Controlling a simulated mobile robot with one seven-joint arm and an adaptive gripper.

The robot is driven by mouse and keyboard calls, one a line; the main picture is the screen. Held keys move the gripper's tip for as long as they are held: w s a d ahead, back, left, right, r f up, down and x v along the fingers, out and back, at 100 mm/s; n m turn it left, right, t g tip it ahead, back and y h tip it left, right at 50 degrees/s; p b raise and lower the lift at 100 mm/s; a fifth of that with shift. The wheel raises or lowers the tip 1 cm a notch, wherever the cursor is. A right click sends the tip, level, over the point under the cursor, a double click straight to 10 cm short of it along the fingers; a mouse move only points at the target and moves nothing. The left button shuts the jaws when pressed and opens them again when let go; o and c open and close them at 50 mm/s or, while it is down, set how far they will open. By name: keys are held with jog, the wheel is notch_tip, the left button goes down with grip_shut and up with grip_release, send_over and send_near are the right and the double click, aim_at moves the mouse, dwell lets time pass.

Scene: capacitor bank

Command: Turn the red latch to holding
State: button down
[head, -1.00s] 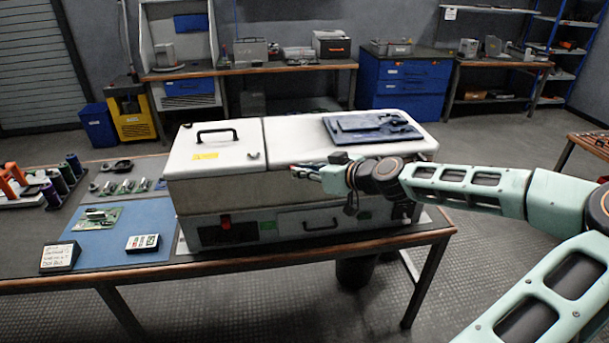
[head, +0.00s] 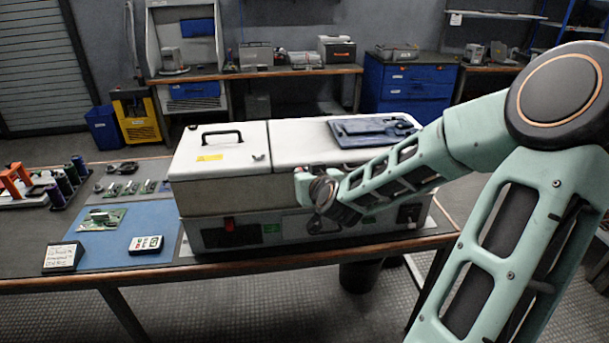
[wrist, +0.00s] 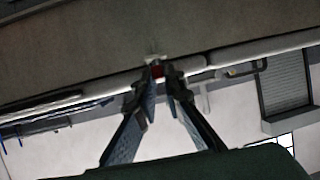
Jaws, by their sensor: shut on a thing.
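In the wrist view the red latch (wrist: 157,71) shows as a small red piece beside a pale mount, at the seam of the white box. My gripper (wrist: 161,90) has its two fingertips closed in around it, hiding most of it. In the head view my gripper (head: 303,186) is at the front of the white box (head: 222,185), just below the lid edge and right of the lid's split. The latch is hidden there by my wrist. Its turned position and any holding mark cannot be made out.
A blue tool panel (head: 362,132) lies on the right lid and a black handle (head: 221,137) on the left lid. A red switch (head: 229,224) sits on the lower front panel. A blue mat (head: 107,248) with a circuit board and a meter lies left of the box.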

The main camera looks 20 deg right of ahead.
dwell(0.5)
jog(key=c, duration=2.3)
grip_release()
jog(key=v, duration=0.7)
jog(key=shift+s, duration=0.15)
jog(key=shift+a+r, duration=0.15)
